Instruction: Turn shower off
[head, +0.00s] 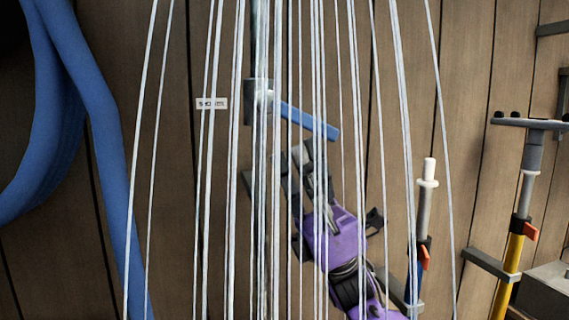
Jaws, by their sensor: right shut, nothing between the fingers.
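White water streams (233,180) run down across the middle of the head view, so the shower is flowing. Behind them a vertical pipe carries a grey valve body (250,103) with a blue lever handle (312,121). The handle points right and slightly down. My right gripper (303,155), at the end of a purple arm, is just below the handle, partly hidden by the water. It is shut and empty. I cannot tell whether it touches the handle. My left gripper is not in view.
A small label (211,104) is on the wooden plank wall (480,70) left of the valve. A thick blue hose (105,130) hangs at the left. Poles with white (428,180) and grey (533,145) upper parts stand in wall brackets at the right.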

